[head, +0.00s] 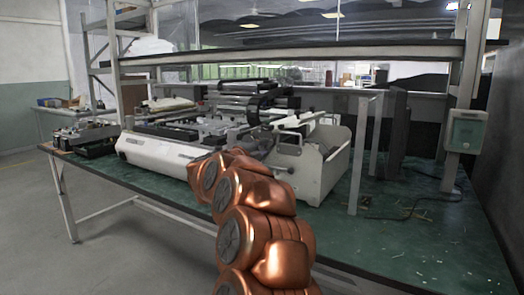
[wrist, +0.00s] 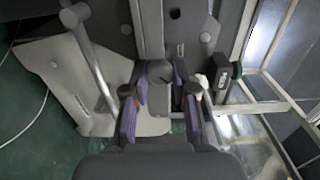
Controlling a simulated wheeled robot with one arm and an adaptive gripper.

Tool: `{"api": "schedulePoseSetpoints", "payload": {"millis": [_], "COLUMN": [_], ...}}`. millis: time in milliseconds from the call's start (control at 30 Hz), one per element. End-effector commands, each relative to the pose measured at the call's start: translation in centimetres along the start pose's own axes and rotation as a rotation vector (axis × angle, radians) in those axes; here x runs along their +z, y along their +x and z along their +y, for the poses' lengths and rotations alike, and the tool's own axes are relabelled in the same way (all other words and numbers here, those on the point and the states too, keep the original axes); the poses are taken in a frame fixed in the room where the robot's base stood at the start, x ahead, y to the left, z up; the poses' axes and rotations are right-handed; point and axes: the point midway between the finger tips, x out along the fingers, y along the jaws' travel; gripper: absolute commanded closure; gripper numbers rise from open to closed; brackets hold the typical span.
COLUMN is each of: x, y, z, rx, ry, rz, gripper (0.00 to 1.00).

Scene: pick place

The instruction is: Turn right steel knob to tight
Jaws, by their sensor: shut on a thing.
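A dark grey rounded knob (wrist: 160,71) sits on the machine in the middle of the wrist view. My gripper (wrist: 160,86) has its two purple-padded fingers on either side of it, closed on the knob. The finger contact is partly hidden by the dark fingers. In the head view, the white bench machine (head: 318,172) stands on the green table, and my copper-coloured arm reaches to its front middle. My arm hides the gripper and the knob there.
The green table top (head: 425,225) is mostly clear on the right, with a cable and scraps. A shelf (head: 300,52) spans above the machine. A grey upright frame (head: 361,150) stands right of it. A pale grey bar (wrist: 88,60) rises left of my fingers.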

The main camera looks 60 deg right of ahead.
Motion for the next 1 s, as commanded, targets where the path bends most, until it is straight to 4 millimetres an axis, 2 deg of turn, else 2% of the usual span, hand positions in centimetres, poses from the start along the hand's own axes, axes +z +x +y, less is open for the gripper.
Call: {"api": "schedulePoseSetpoints", "payload": {"millis": [233,267,500,833,1000], "x": [0.1,0.1,0.0,0.0,0.2], "y": [0.0,0.0,0.0,-0.2,-1.7], "z": [0.2,0.3,0.1,0.0,0.1], "rx": [0.004,0.004,0.002,0.001,0.003], "ry": [-0.002,-0.002,-0.001,-0.001,-0.003], "rz": [-0.001,-0.001,0.0,-0.001,-0.005], "gripper": [1.0,0.73,0.5,0.5,0.5]}}
